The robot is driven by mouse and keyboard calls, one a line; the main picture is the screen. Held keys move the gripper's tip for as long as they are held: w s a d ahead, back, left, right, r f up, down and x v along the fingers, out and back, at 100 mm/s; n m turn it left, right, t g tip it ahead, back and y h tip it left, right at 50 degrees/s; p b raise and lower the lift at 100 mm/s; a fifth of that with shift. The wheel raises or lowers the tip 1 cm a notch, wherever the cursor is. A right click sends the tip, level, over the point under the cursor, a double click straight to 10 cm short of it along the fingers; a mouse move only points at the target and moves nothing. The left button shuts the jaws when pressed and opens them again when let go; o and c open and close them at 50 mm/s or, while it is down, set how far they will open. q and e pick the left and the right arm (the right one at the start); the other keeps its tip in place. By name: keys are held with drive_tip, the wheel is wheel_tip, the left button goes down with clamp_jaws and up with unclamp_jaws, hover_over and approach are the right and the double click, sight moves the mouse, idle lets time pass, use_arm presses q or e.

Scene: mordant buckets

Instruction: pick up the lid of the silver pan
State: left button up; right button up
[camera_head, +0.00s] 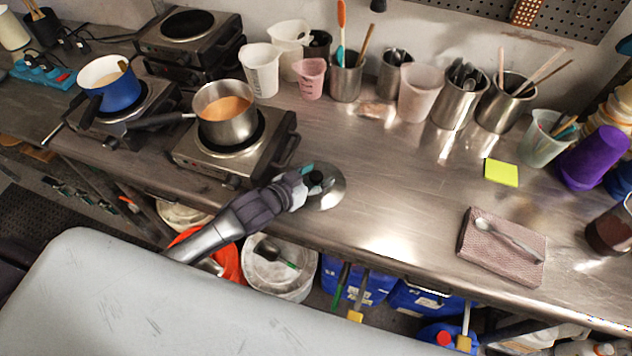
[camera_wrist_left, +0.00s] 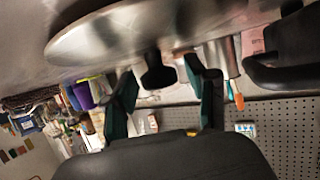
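The silver lid (camera_head: 332,196) lies on the steel counter, right of the hot plate, with its black knob (camera_head: 316,178) up. In the left wrist view the lid (camera_wrist_left: 110,35) fills the top and the knob (camera_wrist_left: 157,72) sticks out from it. My left gripper (camera_head: 309,175) is at the knob. Its two green-edged fingers stand on either side of the knob, with a visible gap on each side, so it is open. The silver pan (camera_head: 226,128) holds orange liquid and stands uncovered on the hot plate (camera_head: 185,153). My right gripper is not in view.
A blue pot (camera_head: 118,95) stands on another hot plate at the left. Cups and tool holders, such as a steel can (camera_head: 346,82), line the back wall. A folded cloth (camera_head: 478,247) with a spoon lies at the right. The counter between is mostly clear.

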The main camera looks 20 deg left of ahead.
use_arm(q)
clamp_jaws()
